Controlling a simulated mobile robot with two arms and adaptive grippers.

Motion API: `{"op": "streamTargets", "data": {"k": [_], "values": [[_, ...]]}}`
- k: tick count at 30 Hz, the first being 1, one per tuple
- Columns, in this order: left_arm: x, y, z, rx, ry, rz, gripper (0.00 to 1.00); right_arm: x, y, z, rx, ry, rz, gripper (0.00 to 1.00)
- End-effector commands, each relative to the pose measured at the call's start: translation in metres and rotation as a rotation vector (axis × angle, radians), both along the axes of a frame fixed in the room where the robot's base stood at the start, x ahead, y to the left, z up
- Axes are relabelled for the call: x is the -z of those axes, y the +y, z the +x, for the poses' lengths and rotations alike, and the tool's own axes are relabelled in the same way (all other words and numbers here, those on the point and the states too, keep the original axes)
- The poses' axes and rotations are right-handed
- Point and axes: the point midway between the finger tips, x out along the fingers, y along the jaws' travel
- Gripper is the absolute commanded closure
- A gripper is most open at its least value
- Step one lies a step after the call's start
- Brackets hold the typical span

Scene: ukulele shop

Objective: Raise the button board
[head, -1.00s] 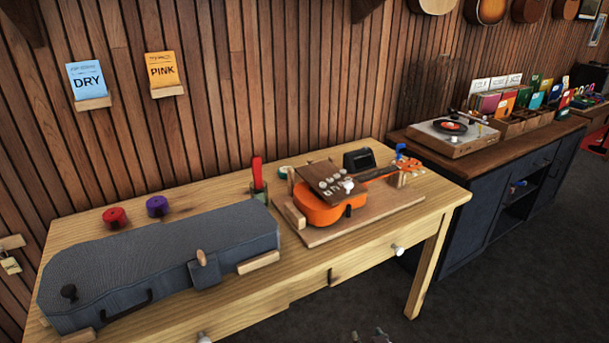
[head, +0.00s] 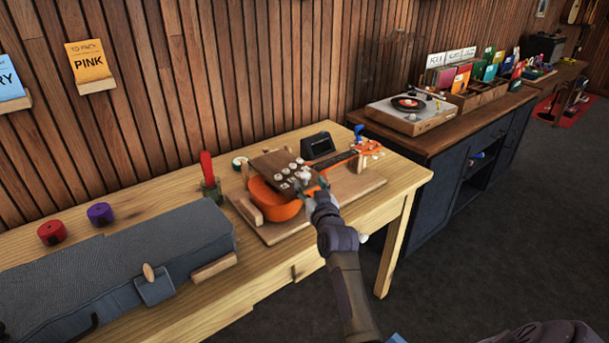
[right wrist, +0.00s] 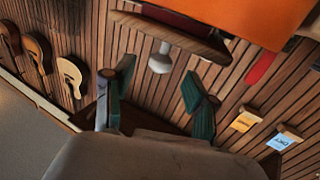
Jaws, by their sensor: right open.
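The button board (head: 272,162), a dark wooden panel with several white buttons, sits tilted over the body of an orange ukulele (head: 272,203). The ukulele lies on a wooden cradle base (head: 262,232) on the workbench. My right gripper (head: 318,196) is at the board's near right edge and hides part of the ukulele. In the right wrist view, my right gripper's two green-padded fingers (right wrist: 158,100) are spread apart with nothing between them. A white knob (right wrist: 160,60) on the board's edge (right wrist: 185,38) is just beyond the fingertips. My left gripper is not in view.
A grey case (head: 130,258) fills the bench's left side. A red-handled tool in a green holder (head: 211,185) and a dark small device (head: 318,145) stand near the ukulele. Red (head: 52,232) and purple (head: 100,214) rolls lie behind the case. A record player (head: 410,112) is on the right counter.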

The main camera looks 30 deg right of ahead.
Motion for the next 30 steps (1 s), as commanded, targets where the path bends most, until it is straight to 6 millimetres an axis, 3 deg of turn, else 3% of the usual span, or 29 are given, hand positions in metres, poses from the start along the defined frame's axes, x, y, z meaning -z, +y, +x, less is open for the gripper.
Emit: {"op": "streamTargets", "data": {"k": [3, 9, 20, 30], "values": [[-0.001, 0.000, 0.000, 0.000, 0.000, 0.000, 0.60, -0.001, -0.007, 0.022, 0.000, 0.000, 0.001, 0.43], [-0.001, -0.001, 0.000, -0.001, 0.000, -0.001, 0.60, 0.000, -0.014, 0.043, 0.000, 0.001, 0.000, 0.43], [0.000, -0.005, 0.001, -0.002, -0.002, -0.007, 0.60, 0.001, -0.015, 0.048, 0.000, 0.001, 0.000, 0.43], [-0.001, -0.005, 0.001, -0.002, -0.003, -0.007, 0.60, 0.001, -0.015, 0.048, 0.000, 0.001, 0.000, 0.96]]}}
